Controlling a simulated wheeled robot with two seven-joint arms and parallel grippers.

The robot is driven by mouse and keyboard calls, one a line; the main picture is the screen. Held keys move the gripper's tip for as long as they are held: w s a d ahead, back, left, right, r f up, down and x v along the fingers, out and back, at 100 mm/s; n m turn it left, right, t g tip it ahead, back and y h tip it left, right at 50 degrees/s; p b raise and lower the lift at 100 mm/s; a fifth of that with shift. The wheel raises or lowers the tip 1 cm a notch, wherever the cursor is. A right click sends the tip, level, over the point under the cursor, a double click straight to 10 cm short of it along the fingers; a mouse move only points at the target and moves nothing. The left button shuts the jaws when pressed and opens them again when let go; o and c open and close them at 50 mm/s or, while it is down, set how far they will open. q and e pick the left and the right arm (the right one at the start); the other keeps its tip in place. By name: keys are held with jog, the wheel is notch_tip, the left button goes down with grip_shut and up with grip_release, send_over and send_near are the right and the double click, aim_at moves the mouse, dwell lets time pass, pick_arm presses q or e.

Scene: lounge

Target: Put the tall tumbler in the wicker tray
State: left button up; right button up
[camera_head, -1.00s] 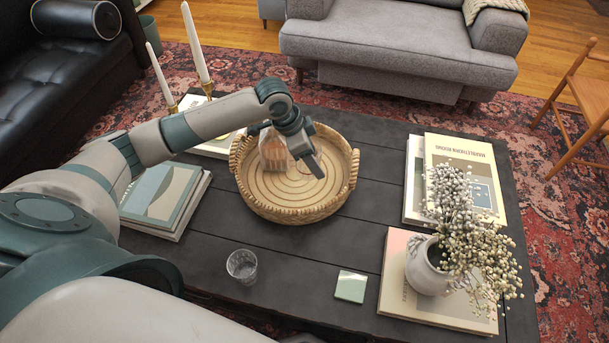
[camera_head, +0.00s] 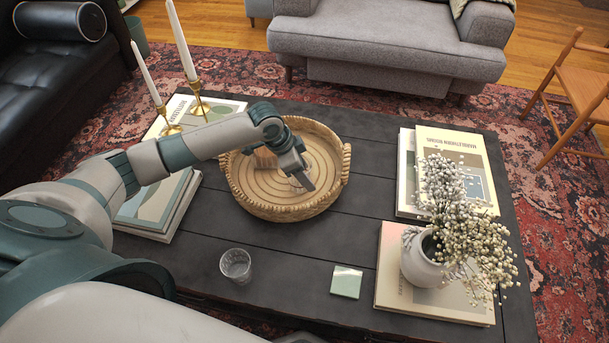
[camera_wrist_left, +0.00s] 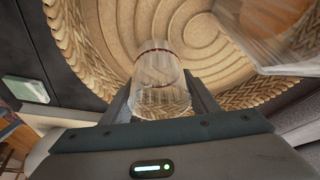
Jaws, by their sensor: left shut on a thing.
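The tall tumbler (camera_wrist_left: 160,70) is clear glass with a thin dark red line. It is between the fingers of my left gripper (camera_wrist_left: 160,98), which is shut on it. In the head view my left gripper (camera_head: 302,180) is low over the inside of the round wicker tray (camera_head: 262,208), and the tumbler is mostly hidden. The tray's coiled base and braided rim (camera_wrist_left: 72,42) fill much of the wrist view. I cannot tell whether the tumbler touches the base. My right gripper is not in view.
Another clear vessel (camera_wrist_left: 285,40) is close on the right in the wrist view. A short glass (camera_head: 236,265) and a green coaster (camera_head: 346,282) are on the dark table. Books, a flower vase (camera_head: 424,262) and candlesticks (camera_head: 196,95) stand around the tray.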

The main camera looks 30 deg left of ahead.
pick_arm(q)
jog(key=shift+f, duration=0.55)
jog(key=shift+f, duration=0.1)
jog(key=o, duration=1.2)
